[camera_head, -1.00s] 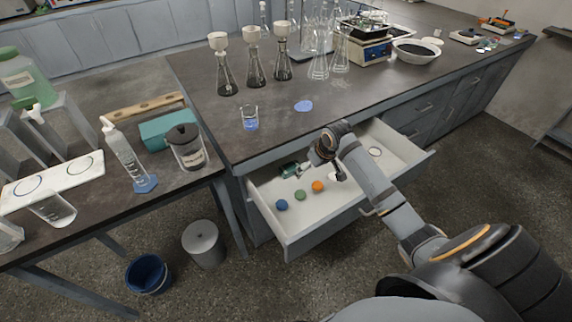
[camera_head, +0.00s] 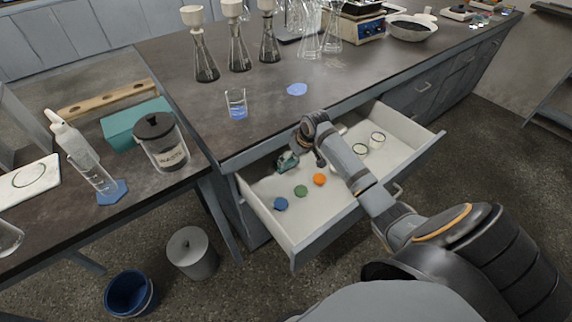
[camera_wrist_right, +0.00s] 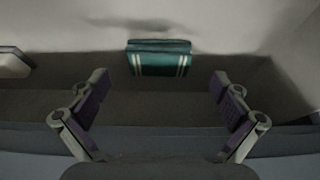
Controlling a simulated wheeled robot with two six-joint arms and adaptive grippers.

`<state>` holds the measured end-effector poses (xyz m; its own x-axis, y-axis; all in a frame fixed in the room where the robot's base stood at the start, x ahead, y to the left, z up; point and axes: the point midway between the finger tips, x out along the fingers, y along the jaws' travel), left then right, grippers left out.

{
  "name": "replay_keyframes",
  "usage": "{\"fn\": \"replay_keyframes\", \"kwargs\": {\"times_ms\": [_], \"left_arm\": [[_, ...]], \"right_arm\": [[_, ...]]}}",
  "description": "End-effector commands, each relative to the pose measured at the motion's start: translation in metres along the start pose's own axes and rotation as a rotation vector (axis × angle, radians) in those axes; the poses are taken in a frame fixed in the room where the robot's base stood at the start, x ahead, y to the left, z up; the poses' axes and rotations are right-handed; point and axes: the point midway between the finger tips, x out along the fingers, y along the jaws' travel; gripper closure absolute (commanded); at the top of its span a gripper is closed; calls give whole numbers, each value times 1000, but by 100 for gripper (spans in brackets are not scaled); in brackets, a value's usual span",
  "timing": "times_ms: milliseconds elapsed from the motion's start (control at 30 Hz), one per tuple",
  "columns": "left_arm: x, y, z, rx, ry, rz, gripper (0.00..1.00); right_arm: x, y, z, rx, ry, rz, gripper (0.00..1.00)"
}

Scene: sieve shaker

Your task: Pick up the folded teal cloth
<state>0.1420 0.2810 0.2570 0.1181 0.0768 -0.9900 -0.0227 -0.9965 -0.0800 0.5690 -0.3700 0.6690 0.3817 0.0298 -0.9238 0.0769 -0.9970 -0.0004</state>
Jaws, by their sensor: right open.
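The folded teal cloth (camera_wrist_right: 158,60) shows in the right wrist view as a small flat bundle with white stripes near its two ends. It lies ahead of my right gripper (camera_wrist_right: 159,84), roughly centred between its fingers and apart from them. The right gripper is open and empty. My left gripper is in neither view.
Blue (camera_head: 281,204), green (camera_head: 301,191) and orange (camera_head: 319,179) round pieces lie in the drawer, in front of the cloth. White round containers (camera_head: 360,149) are at its right. The counter (camera_head: 270,105) overhangs the drawer's back. A teal box (camera_head: 120,128) stands on the left table.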

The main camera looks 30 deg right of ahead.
Motion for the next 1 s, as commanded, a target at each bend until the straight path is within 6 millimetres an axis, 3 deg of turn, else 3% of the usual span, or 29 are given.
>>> {"fn": "replay_keyframes", "kwargs": {"times_ms": [267,533,800,1000], "left_arm": [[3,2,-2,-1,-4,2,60],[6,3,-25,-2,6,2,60],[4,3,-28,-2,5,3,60],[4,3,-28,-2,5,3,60]], "right_arm": [[17,0,-1,0,0,0,0],[59,1,-7,0,-1,-1,0],[62,1,-7,-2,0,1,0],[62,1,-7,-2,0,1,26]]}}
